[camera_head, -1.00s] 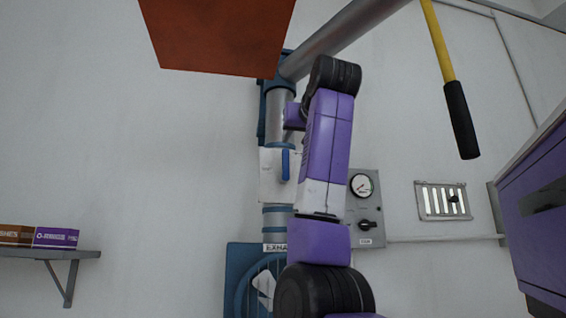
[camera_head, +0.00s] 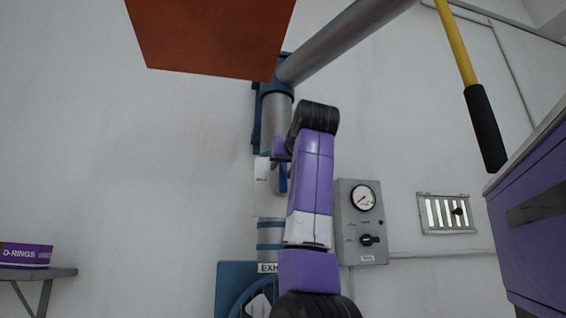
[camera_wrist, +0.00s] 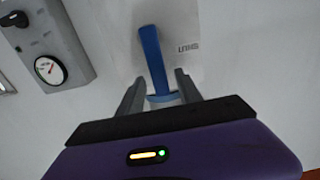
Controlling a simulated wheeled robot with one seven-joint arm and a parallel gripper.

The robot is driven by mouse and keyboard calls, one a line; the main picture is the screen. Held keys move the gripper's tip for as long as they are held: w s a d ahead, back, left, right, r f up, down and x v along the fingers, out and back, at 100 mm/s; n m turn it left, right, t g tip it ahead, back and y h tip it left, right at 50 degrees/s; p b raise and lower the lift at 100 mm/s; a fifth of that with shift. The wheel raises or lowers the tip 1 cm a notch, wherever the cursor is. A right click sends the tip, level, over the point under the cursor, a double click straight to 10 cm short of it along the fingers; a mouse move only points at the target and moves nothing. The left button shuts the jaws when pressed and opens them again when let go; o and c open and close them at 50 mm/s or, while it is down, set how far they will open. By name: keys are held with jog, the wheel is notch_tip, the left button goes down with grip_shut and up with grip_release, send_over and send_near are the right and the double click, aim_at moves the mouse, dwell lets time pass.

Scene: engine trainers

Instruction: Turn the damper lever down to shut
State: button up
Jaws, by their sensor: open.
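The blue damper lever (camera_head: 283,178) stands roughly vertical in front of a pale plate (camera_head: 265,202) on the grey exhaust pipe. My gripper covers part of it there. In the wrist view the lever (camera_wrist: 152,60) is a flat blue bar, slightly tilted, with a blue ring near its lower end in the picture. My open gripper (camera_wrist: 158,82) has one finger on each side of the lever's lower part in the picture, with visible gaps. The plate beside it carries the word "SHUT", upside down in the wrist view.
A grey box with a gauge and knob (camera_head: 362,222) is on the wall right of the pipe. A vent grille (camera_head: 447,214), a yellow-and-black handle (camera_head: 485,125) and a purple cabinet (camera_head: 535,215) are farther right. An orange-brown panel (camera_head: 208,38) hangs overhead. A shelf (camera_head: 42,272) holds a purple box (camera_head: 25,254).

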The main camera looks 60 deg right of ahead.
jog(key=shift+x, duration=0.9)
grip_shut()
dwell(0.8)
